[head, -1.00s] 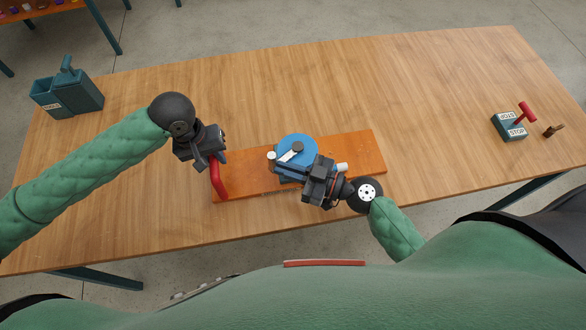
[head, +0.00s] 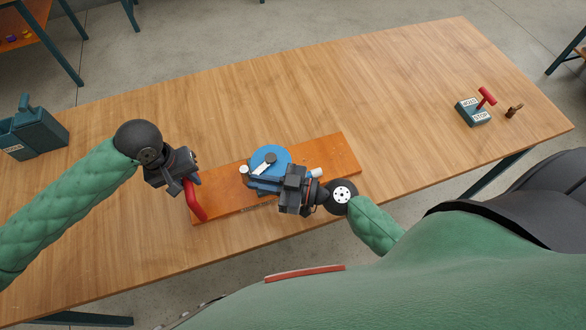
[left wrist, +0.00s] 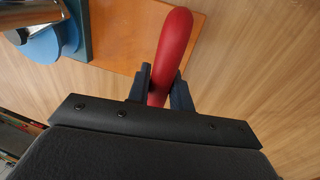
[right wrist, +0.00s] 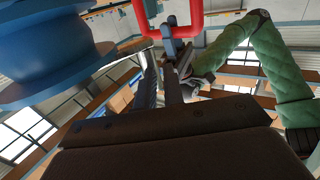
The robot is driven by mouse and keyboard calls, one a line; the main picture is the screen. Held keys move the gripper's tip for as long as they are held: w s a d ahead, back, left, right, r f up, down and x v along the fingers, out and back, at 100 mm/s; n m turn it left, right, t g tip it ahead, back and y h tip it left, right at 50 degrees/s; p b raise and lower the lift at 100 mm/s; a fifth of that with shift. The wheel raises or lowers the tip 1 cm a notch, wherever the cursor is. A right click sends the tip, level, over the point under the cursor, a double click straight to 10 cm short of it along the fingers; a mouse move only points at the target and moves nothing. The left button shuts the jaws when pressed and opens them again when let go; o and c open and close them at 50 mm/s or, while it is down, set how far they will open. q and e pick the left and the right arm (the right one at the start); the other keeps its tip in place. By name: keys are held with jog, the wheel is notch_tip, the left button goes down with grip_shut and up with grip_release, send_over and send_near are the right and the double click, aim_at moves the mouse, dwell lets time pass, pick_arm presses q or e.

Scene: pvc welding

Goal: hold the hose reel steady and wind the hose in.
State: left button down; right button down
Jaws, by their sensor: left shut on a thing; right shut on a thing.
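The hose reel has a blue drum (head: 270,158) with a pale crank arm on top, on an orange board (head: 335,155). My right gripper (head: 277,188) is shut at the near side of the reel, beside the drum. The exact part it holds is hidden. The right wrist view shows the blue drum (right wrist: 45,50) left of its fingers. I cannot make out the hose.
A teal box (head: 33,135) stands at the table's left edge. A teal switch box (head: 473,110) with a red lever (head: 487,97) and a small brown object (head: 514,111) are at the far right. The wooden table (head: 390,100) is clear between reel and switch box.

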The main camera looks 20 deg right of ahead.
jog(key=s+d, duration=0.9)
jog(key=s, duration=0.1)
jog(key=shift+s, duration=0.3)
pick_arm(q)
jog(key=shift+d, duration=0.1)
dwell(0.5)
jog(key=c, duration=1.5)
grip_release()
jog(key=shift+r, duration=0.1)
jog(key=o, duration=0.3)
jog(key=shift+o, duration=0.2)
jog(key=shift+s, duration=0.1)
